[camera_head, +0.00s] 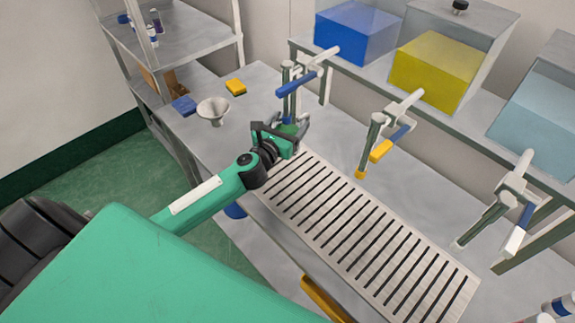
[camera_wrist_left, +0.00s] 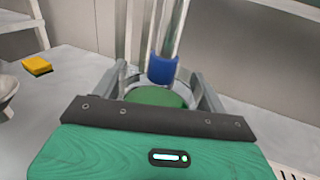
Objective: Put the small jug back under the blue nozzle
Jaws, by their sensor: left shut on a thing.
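The blue nozzle (camera_head: 287,120) hangs from the leftmost dispenser in the head view; in the left wrist view its blue tip (camera_wrist_left: 162,69) hangs over the small jug. The small clear jug (camera_wrist_left: 131,81) is between the fingers of my left gripper (camera_head: 293,130), with green showing through or inside it. My left gripper is shut on the jug; its fingers also show on both sides of it in the left wrist view. The jug's base is hidden behind the gripper, so I cannot tell whether it touches the surface below. My right gripper is not in view.
A slotted metal grate (camera_head: 365,230) runs along the table. Yellow-tipped (camera_head: 381,150) and white-tipped (camera_head: 514,241) dispensers stand to the right. A funnel (camera_head: 213,108), a yellow sponge (camera_head: 236,87) and a blue sponge (camera_head: 184,105) lie to the left. Coloured tanks (camera_head: 355,35) stand above.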

